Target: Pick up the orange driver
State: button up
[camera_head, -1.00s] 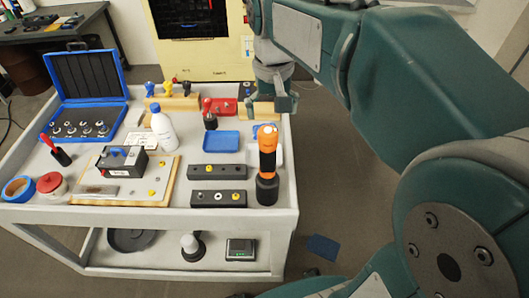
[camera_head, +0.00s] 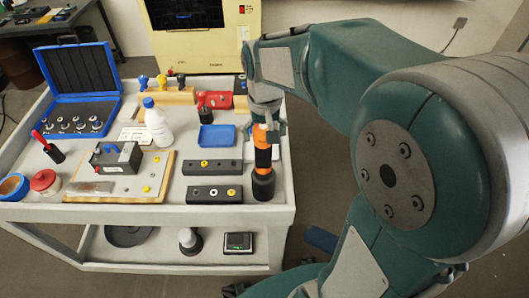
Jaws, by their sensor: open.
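The orange driver (camera_head: 262,158), orange and black, stands upright in a black round holder (camera_head: 263,184) at the front right of the cart. My gripper (camera_head: 266,132) is at the driver's top end in the picture, with its fingers overlapping the upper part of the driver. The gripper is open. The top of the driver is partly hidden by the fingers, and I cannot tell whether they touch it.
Two dark blocks with holes (camera_head: 214,194) lie left of the driver. An open blue case (camera_head: 78,75) is at back left. The cart's right edge is close.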

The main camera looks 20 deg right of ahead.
jog(key=shift+a, duration=0.2)
jog(key=shift+c, duration=0.3)
jog(key=shift+a, duration=0.1)
jog(key=c, duration=1.3)
jog(key=shift+o, duration=0.2)
